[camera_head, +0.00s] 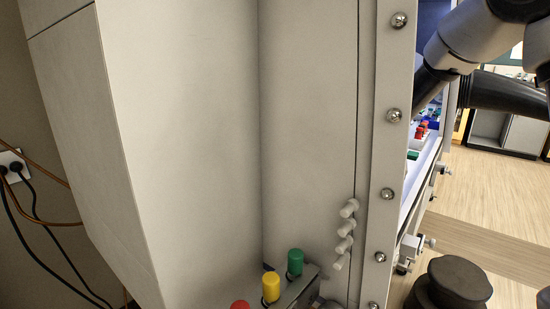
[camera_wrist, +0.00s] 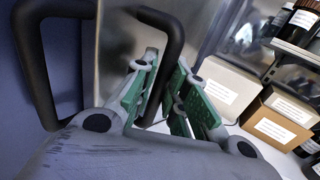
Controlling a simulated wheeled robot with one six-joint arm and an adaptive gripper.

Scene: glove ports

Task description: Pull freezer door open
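In the wrist view my gripper (camera_wrist: 166,75) shows two grey fingers with green pads. A black bar handle (camera_wrist: 172,38) stands on a pale grey metal panel (camera_wrist: 118,40). Its bar runs down between my two fingers. I cannot tell whether the pads press on it. A second black handle (camera_wrist: 34,70) is to the left, on a bluish panel (camera_wrist: 66,55). I cannot tell for sure which panel is the freezer door. The head view does not show the gripper or the handles; my arm reaches behind the pale cabinet edge at upper right.
White and brown labelled boxes (camera_wrist: 228,88) and dark bottles (camera_wrist: 300,22) stand on shelves right of my gripper. In the head view, a large pale cabinet wall (camera_head: 190,130) fills the middle. Red, yellow and green buttons (camera_head: 271,287) stick out low.

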